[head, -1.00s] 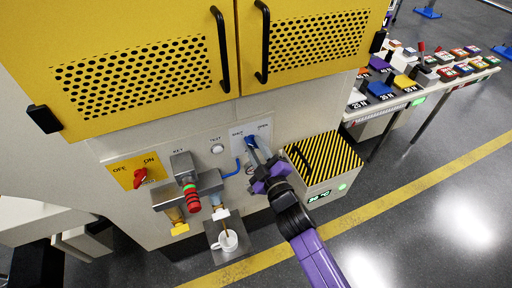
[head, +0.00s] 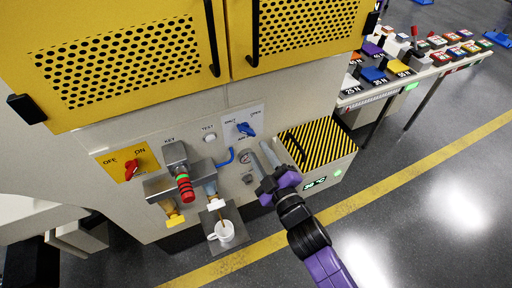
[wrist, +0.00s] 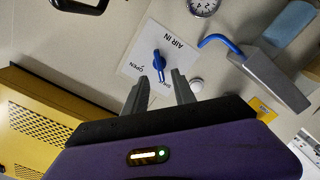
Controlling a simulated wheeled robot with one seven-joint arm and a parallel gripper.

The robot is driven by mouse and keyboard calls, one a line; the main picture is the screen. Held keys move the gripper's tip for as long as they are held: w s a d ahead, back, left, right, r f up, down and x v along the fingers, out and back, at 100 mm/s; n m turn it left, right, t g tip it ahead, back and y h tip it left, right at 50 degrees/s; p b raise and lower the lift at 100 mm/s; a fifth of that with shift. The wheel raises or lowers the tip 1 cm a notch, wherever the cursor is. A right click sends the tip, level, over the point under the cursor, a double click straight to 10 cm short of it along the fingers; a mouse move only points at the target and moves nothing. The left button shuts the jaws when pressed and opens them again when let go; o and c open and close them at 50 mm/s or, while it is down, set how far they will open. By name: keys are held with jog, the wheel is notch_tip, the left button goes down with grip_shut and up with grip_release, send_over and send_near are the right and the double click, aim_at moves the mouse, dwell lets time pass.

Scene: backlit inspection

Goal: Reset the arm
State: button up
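My purple and black gripper (head: 259,149) is in front of the panel in the head view, its two grey fingers spread with nothing between them. The wrist view also shows the gripper (wrist: 159,76) open. The blue AIR IN valve handle (head: 245,129) is on a white plate marked SHUT and OPEN. In the wrist view the handle (wrist: 158,65) lies just beyond the fingertips, apart from them. My arm reaches in from the lower right of the head view.
Left of the valve are a red OFF/ON switch (head: 131,168), a red-ringed key fixture (head: 184,185) and a white mug (head: 222,231) on a tray. A striped box (head: 318,146) stands close right of my gripper. A table with coloured blocks (head: 375,75) is further right. Floor at lower right is open.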

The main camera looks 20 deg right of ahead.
jog(key=shift+s, duration=0.15)
dwell(0.4)
jog(key=s+r+m+g, duration=0.1)
jog(key=s+r+m, duration=0.1)
jog(key=s, duration=1)
jog(key=s+r+m+g, duration=0.1)
jog(key=s+m, duration=0.3)
jog(key=s, duration=0.7)
jog(key=s+r+m+g, duration=0.1)
jog(key=s+r+m, duration=0.1)
jog(key=s, duration=1)
jog(key=shift+s+d+r+m, duration=0.15)
jog(key=shift+s+r+m, duration=0.2)
jog(key=shift+m, duration=0.25)
